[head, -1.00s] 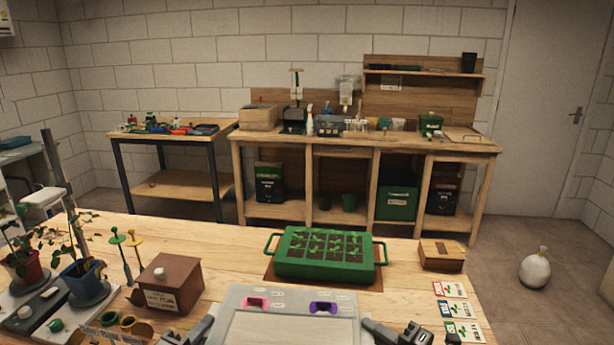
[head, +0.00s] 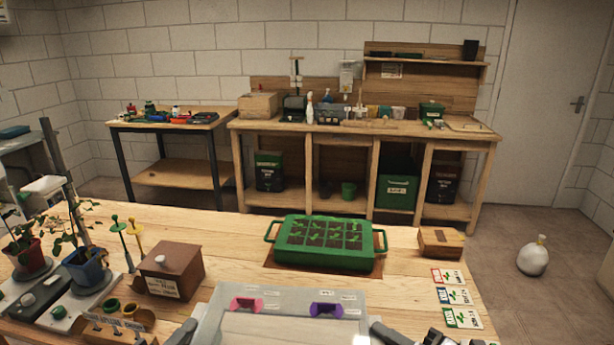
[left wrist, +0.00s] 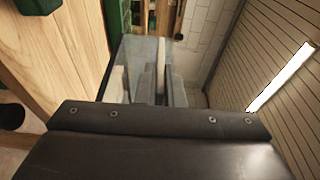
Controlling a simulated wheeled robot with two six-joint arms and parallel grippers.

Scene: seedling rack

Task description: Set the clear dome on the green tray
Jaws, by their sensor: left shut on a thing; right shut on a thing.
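The clear dome (head: 285,328), with a pink vent and a purple vent on top, is at the bottom middle of the head view, its near part cut off. My left gripper (head: 184,334) is shut on its left side, and my right gripper (head: 384,334) is shut on its right side. The left fingers (left wrist: 153,86) also show in the left wrist view, at the dome's edge. The green tray (head: 325,262) holds several seedlings in dark soil cells and has a handle at each end. It sits beyond the dome, uncovered.
A brown lidded box (head: 170,271) and potted plants (head: 84,268) stand on the left. A small wooden box (head: 441,241) and several seed packets (head: 457,296) lie on the right. The brown mat (head: 281,264) lies under the tray.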

